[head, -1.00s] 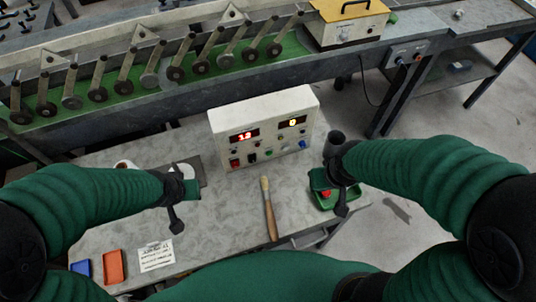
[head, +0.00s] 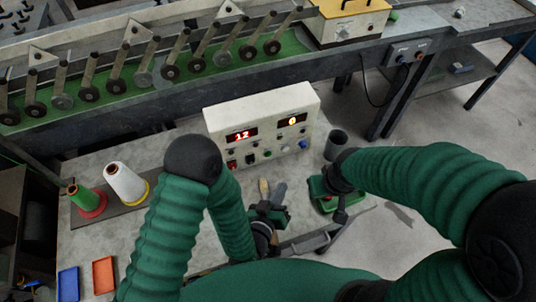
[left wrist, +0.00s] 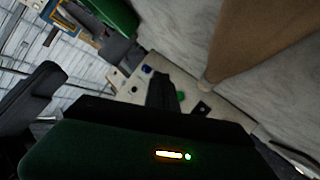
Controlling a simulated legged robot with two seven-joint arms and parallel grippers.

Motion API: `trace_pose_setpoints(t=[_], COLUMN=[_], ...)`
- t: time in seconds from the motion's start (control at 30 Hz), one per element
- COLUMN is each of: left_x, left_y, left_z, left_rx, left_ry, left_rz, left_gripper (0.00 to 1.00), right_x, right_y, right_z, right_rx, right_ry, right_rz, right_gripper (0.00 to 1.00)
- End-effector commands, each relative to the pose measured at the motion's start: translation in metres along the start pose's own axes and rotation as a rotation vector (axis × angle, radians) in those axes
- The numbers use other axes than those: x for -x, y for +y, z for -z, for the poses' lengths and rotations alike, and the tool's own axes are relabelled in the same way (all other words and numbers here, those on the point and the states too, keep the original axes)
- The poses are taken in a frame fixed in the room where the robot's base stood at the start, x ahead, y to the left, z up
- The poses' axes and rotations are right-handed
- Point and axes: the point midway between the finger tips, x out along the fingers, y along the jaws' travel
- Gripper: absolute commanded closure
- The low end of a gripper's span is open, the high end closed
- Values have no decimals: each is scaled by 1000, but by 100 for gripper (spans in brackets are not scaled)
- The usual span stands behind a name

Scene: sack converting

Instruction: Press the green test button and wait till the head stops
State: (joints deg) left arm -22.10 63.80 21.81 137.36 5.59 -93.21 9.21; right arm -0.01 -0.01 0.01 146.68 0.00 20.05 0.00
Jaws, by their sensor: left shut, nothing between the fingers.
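The cream control box (head: 225,118) stands at the back of the table, with two red-lit readouts and several knobs and buttons on its front. The green test button (head: 268,154) is low on that front; it also shows in the left wrist view (left wrist: 181,96). My left gripper (head: 280,190) is shut and empty, in front of the box and pointing toward it. In the left wrist view its dark fingers (left wrist: 160,92) appear close beside the green button; contact cannot be told. My right gripper (head: 341,215) is by the green tray at right; its jaws are unclear.
A brush (head: 264,187) lies partly hidden beside my left gripper. The green tray (head: 318,188) and a dark cup (head: 336,143) are right of the box. Thread cones (head: 124,183) stand at left. Blue (head: 68,284) and orange (head: 103,275) trays lie front left.

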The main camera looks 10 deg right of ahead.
Motion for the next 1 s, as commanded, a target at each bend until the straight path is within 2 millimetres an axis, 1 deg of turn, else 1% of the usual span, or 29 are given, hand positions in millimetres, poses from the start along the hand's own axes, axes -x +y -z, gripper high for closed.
trace_pose_setpoints(t=[0.17,0.47,0.6,0.77,1.0], left_x=[-10,-41,-53,-60,-60], left_y=[-8,-31,-39,-44,-45], left_z=[9,32,39,44,45], left_rx=[-1,-1,-1,-1,-1], left_ry=[3,3,3,2,0], left_rz=[3,3,2,0,1], left_gripper=[100,100,100,100,100], right_x=[2,5,2,2,2], right_y=[0,0,0,0,0], right_z=[0,1,0,0,0], right_rx=[0,0,0,0,0], right_ry=[0,0,0,0,0], right_rz=[0,0,0,0,0], right_gripper=[100,100,100,100,100])
